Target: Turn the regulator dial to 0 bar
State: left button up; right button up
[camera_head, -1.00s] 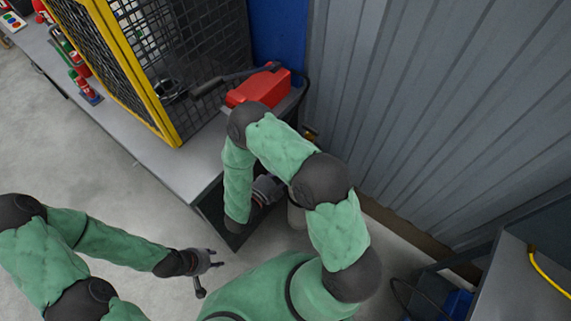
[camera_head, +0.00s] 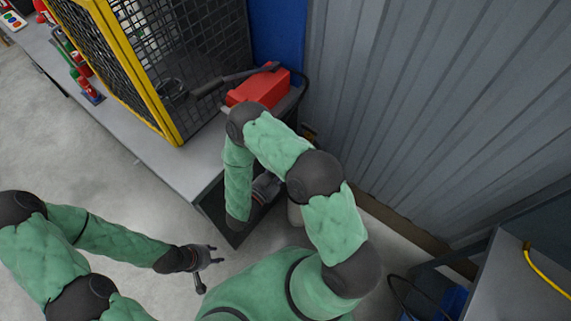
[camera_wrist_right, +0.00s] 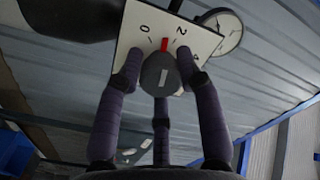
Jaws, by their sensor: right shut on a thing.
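The regulator dial (camera_wrist_right: 157,73) is a round grey knob on a white plate (camera_wrist_right: 150,22) marked 0, 2 and 4, in the right wrist view. A red pointer (camera_wrist_right: 164,45) at the knob's edge lies between 0 and 2. My right gripper (camera_wrist_right: 159,70) is shut on the knob, its fingers around it. In the head view my right gripper (camera_head: 265,187) is mostly hidden by my own arm, and the dial is not seen. My left gripper (camera_head: 207,268) is open and empty above the floor.
A round white gauge (camera_wrist_right: 226,32) is beside the plate. A red box (camera_head: 258,88) stands on the grey bench (camera_head: 190,172), near the yellow-framed mesh cage (camera_head: 150,100). A corrugated wall (camera_head: 430,110) bounds the right. Floor is free around my left gripper.

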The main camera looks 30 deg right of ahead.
jog(key=n, duration=0.4)
jog(key=shift+f, duration=0.15)
jog(key=shift+f+n, duration=0.15)
jog(key=shift+n, duration=1.45)
jog(key=shift+s, duration=0.1)
jog(key=o, duration=1.1)
jog(key=shift+a, duration=0.1)
jog(key=shift+p+v, duration=0.3)
jog(key=shift+v, duration=3.4)
